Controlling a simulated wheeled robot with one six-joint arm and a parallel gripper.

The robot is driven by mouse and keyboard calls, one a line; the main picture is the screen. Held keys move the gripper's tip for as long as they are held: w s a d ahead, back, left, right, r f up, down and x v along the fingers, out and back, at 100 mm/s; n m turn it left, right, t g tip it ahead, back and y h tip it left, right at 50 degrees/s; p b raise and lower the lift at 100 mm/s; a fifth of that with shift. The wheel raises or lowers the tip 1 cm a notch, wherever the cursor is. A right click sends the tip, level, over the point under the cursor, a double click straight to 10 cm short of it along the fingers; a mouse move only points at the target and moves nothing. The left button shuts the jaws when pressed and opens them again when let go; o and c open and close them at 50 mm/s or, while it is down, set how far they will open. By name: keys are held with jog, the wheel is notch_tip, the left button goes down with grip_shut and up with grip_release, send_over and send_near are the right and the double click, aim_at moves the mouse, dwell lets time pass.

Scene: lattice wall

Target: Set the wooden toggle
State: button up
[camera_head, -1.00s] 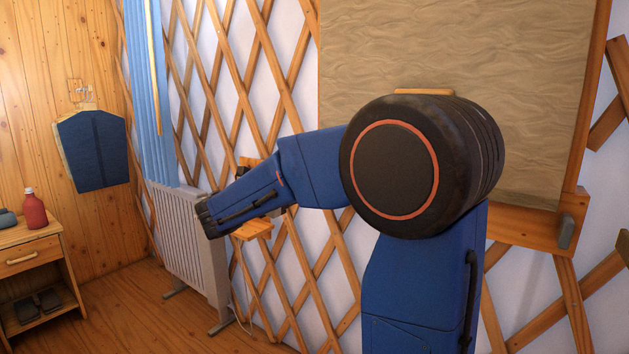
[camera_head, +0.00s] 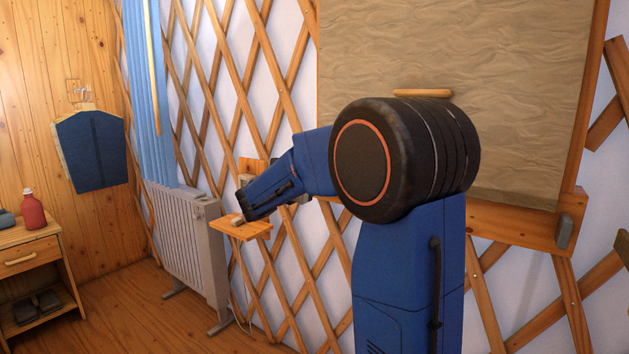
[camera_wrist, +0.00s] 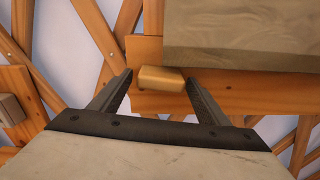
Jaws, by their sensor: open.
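The wooden toggle (camera_wrist: 161,79) is a small tan block in the wrist view. It sits at the lower left corner of a beige panel, in front of a wooden rail (camera_wrist: 235,92). My gripper (camera_wrist: 159,86) is open, with one dark finger on each side of the toggle. The toggle shows between the fingertips. I cannot tell how deep it sits between them, and no contact is clear. In the head view my arm hides the gripper and I cannot make out the toggle.
The beige panel (camera_head: 450,50) hangs on the wooden lattice wall (camera_head: 235,70). A low cabinet (camera_head: 35,260) holds a red bottle (camera_head: 33,210). Open floor lies between.

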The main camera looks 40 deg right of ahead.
jog(key=c, duration=1.1)
jog(key=shift+r+n, duration=0.15)
jog(key=shift+n, duration=0.55)
jog(key=o, duration=1.1)
jog(key=v, duration=1.7)
jog(key=shift+s+a, duration=0.15)
